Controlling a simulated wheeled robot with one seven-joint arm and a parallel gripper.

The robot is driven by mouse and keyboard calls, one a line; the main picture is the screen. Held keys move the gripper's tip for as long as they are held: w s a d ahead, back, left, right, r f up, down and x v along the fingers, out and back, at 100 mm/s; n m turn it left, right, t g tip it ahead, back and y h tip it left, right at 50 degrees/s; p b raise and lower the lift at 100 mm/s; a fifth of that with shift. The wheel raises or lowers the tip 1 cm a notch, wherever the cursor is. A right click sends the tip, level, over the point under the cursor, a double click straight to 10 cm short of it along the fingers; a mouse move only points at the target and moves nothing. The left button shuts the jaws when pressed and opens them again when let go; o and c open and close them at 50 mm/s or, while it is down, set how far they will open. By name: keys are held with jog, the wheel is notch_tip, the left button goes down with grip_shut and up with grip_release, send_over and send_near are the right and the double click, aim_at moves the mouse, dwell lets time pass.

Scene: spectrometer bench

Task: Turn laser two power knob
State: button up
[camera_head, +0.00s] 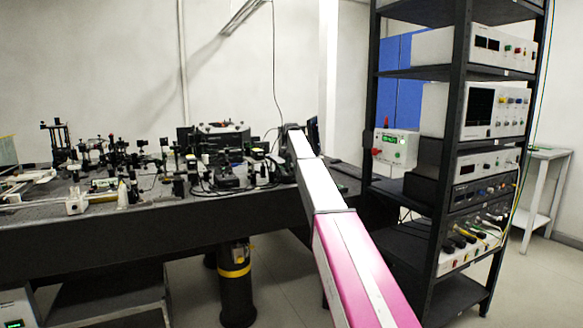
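A small white control box (395,148) with a lit green display, a red knob on its front and a red part on top sits at the left side of the black rack. I cannot read any label that marks laser two or its power knob. My arm, white and pink, reaches from the bottom right to the right end of the optical table (150,241). My gripper is at the arm's far end, left of the control box and apart from it. Its fingers cannot be made out against the dark equipment.
The black rack (452,135) holds several instruments with knobs and cables. The optical table is crowded with optics mounts. A small white side table (545,185) stands at the right. Another instrument (15,310) with a green display is at bottom left.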

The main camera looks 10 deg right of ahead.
notch_tip(320, 180, up, 10)
jog(key=shift+r, duration=0.25)
dwell(0.4)
